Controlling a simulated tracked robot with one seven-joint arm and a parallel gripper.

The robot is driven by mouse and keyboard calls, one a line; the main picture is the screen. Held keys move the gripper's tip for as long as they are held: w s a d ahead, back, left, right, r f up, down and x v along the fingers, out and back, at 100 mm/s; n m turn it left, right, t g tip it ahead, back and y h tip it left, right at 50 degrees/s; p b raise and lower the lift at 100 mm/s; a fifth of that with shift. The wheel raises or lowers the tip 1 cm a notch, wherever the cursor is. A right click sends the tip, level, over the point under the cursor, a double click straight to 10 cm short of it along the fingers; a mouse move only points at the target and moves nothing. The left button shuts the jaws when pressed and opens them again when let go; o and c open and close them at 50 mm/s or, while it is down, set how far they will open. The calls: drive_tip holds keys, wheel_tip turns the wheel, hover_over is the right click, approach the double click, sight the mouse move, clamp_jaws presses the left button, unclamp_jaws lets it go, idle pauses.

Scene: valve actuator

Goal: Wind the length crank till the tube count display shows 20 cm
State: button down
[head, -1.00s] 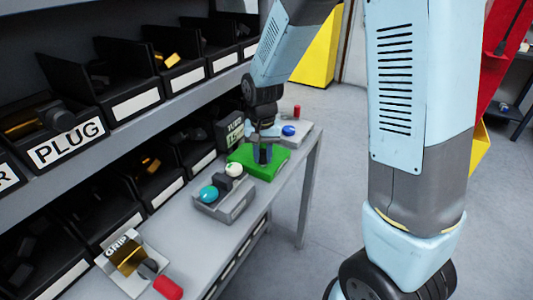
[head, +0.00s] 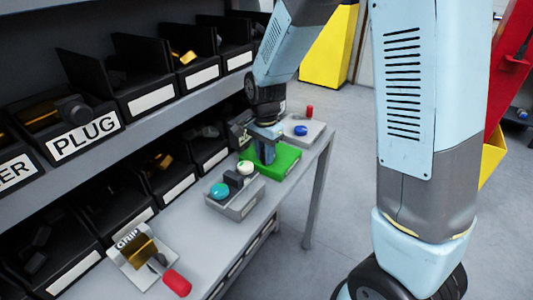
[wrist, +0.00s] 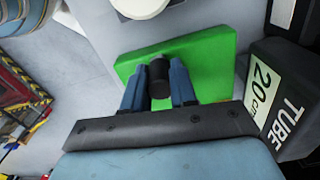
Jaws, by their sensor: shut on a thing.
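My gripper (wrist: 158,82) has its two blue fingers on either side of the black crank handle (wrist: 159,72) and is shut on it. The handle stands over a green base (wrist: 205,48), which is on the bench in the head view (head: 288,161). The dark tube count display (wrist: 277,90) is right of the gripper in the wrist view and reads 20 cm beside the word TUBE. In the head view my gripper (head: 265,152) is over the green base and the display (head: 240,132) is partly hidden by it. The crank's arm is hidden.
A grey box (head: 236,200) with teal and white buttons stands nearer on the bench. Another plate with a blue button (head: 300,130) is beyond. Black bins (head: 90,125) line the left.

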drive_tip(key=shift+w, duration=0.1)
idle(0.3)
drive_tip(key=c, duration=0.9)
unclamp_jaws()
wheel_tip(320, 180, up, 14)
drive_tip(key=shift+f, duration=0.15)
